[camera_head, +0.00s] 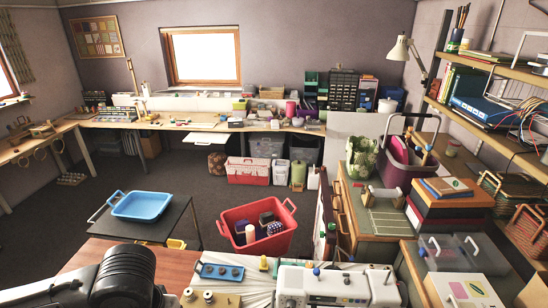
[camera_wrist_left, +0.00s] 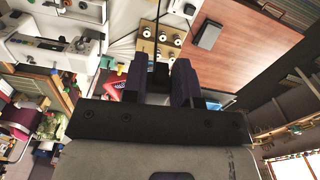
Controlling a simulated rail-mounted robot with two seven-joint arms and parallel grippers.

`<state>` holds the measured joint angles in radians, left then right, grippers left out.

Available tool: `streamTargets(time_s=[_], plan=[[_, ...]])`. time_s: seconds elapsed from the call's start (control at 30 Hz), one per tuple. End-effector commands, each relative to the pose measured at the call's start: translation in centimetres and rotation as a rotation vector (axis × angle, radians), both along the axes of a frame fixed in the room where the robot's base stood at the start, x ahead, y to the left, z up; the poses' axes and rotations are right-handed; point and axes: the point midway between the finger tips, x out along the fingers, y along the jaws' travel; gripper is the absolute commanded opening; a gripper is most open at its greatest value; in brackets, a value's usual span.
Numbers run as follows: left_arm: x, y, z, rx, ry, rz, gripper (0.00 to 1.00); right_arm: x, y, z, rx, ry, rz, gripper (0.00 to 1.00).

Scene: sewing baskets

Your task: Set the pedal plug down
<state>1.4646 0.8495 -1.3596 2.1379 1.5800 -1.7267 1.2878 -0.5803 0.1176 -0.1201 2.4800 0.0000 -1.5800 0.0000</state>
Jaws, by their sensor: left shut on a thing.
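In the left wrist view my left gripper (camera_wrist_left: 161,68) has its two dark fingers around a small black piece, the pedal plug (camera_wrist_left: 160,77), which is mostly hidden between them. A thin black cord (camera_wrist_left: 157,32) runs up the picture from it. The plug appears to be held above the work table beside the wooden spool holder (camera_wrist_left: 147,47); its height is hard to tell. In the head view my left arm covers the lower left, and its gripper does not show. My right gripper is in neither view.
A white sewing machine (camera_head: 320,288) stands at the front of the head view. The spool holder (camera_head: 228,300) and a blue tray (camera_head: 232,272) lie left of it. A dark flat block (camera_wrist_left: 207,35) lies on the brown wooden tabletop (camera_wrist_left: 255,30), with bare wood around it.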

Motion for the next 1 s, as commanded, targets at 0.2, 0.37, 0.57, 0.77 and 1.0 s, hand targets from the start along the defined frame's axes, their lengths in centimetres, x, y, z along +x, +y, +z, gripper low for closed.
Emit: streamTargets(time_s=[0.2,0.37,0.57,0.77,1.0], plan=[[-2.1,0.1,-3.6,-0.001,0.004,-0.010,0.04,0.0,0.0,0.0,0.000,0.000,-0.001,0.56],[-2.8,0.2,-5.0,-0.001,0.003,-0.006,0.04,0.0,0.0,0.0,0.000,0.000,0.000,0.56],[-2.8,0.2,-5.1,0.000,-0.001,-0.005,0.04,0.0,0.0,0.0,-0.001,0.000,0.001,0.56],[-2.5,-0.5,-5.0,-0.002,-0.001,-0.039,0.04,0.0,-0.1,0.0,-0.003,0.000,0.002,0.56],[-0.9,-4.6,-4.3,-0.003,-0.001,-0.241,0.04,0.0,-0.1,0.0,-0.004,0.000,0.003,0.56]])
